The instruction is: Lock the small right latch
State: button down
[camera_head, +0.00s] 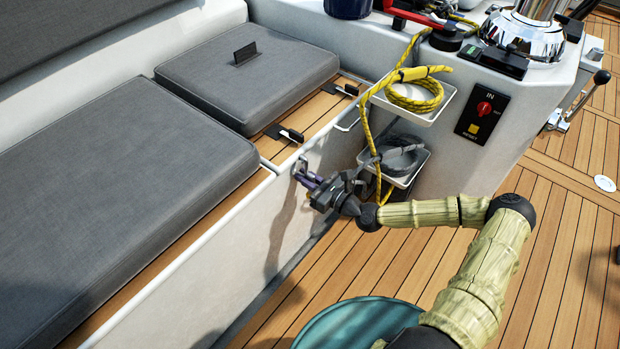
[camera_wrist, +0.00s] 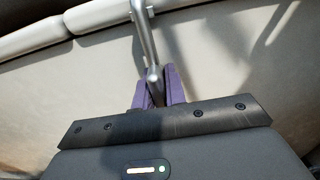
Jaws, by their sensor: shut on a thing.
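A small metal latch (camera_head: 300,166) is on the upper part of the white bench side wall, below the seat's edge. In the wrist view its metal bar (camera_wrist: 145,40) runs from a bracket at the rim down between the purple fingers. My gripper (camera_head: 309,181) is at the wall, its purple fingers shut on the lower end of the bar. In the wrist view, my gripper (camera_wrist: 156,88) has a finger on each side of the bar. The head view shows the latch too small to tell whether it is locked.
Grey cushions (camera_head: 120,180) lie on the bench. Two small black-and-white fittings, one here (camera_head: 290,134), sit on the wooden strip. Trays with yellow rope (camera_head: 415,95) and dark rope (camera_head: 400,155) stick out just right of my gripper.

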jog(key=shift+d+f, duration=0.1)
jog(key=shift+f, duration=0.1)
jog(key=c, duration=1.5)
grip_release()
jog(key=shift+c, duration=0.2)
jog(key=shift+o, duration=0.3)
jog(key=shift+r, duration=0.1)
jog(key=b+v, duration=0.1)
jog(key=v, duration=1.6)
jog(key=shift+s+b, duration=0.2)
jog(key=shift+b, duration=0.15)
jog(key=shift+d, duration=0.1)
